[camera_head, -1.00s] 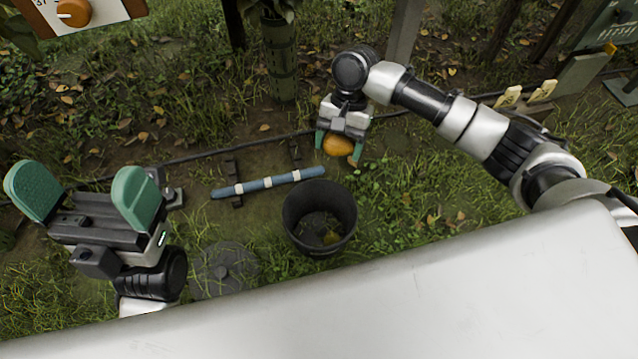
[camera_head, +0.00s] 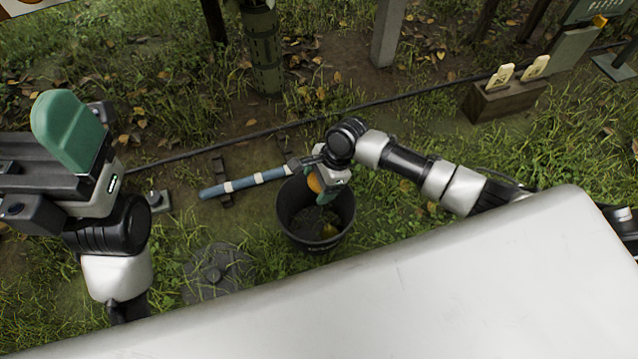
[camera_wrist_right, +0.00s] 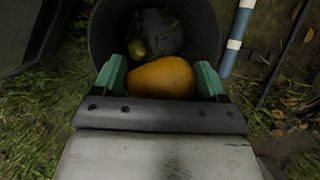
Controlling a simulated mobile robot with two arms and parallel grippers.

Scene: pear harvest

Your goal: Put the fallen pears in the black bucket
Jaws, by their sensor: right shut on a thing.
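The black bucket (camera_head: 304,240) stands on the grass in the middle of the head view. My right gripper (camera_head: 318,188) is over the bucket's upper right part, shut on an orange-yellow pear (camera_head: 314,184). In the right wrist view the held pear (camera_wrist_right: 161,77) sits between the green fingers, with the bucket's opening (camera_wrist_right: 105,35) beyond it. A smaller yellow-green pear (camera_wrist_right: 137,49) lies inside the bucket beside a grey, rounded shape that I cannot identify. My left gripper (camera_head: 75,130) is at the left, away from the bucket; one green finger shows clearly.
A blue and white bar (camera_head: 245,183) lies left of the bucket. A dark round lid (camera_head: 218,272) lies on the grass in front. A thin dark hose (camera_head: 420,93) crosses behind. A wooden block with yellow tags (camera_head: 505,97) stands at the right. Posts stand at the back.

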